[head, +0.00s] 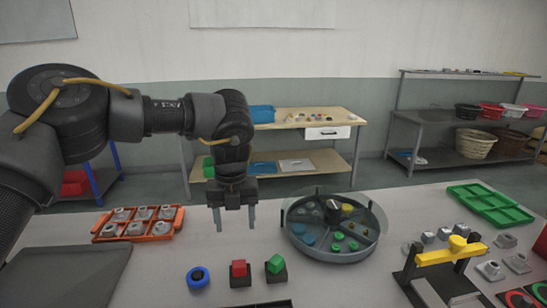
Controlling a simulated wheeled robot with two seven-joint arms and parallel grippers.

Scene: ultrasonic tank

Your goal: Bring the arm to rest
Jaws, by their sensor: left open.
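My left arm (180,115) comes in from the left and reaches across the upper middle of the head view. My left gripper (235,216) points straight down. Its two fingers are apart with nothing between them. It hangs above the grey table (150,265), between the orange tray on the left and the round tank (333,257) on the right. The round tank has a clear rim and holds small blue, green and yellow parts around a dark centre. My right gripper is not in view.
An orange tray (161,232) holds several grey parts. At right are a yellow-topped black stand (449,252), grey parts and green trays (490,200). Shelves stand behind.

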